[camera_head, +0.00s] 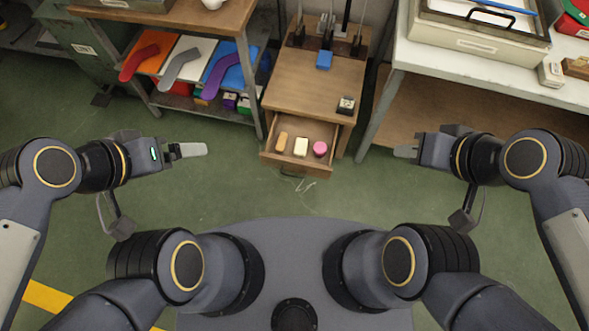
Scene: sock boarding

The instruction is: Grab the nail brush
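A small tan oval piece (282,141), which looks like a wooden nail brush, lies at the left in the open drawer (268,157); its bristles cannot be made out. A cream block (300,147) lies in the drawer's middle and a pink round piece (320,148) at its right. My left gripper (203,150) is left of the drawer, pointing right. My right gripper (398,151) is right of the drawer, pointing left. Both are apart from the drawer, and their finger gaps cannot be made out.
The wooden cabinet (313,88) bears a blue block (323,60), a small dark-and-white item (346,104) and dark upright stands. A shelf unit (190,15) with coloured socks stands left, a white table (470,75) right. Green floor is clear before the drawer.

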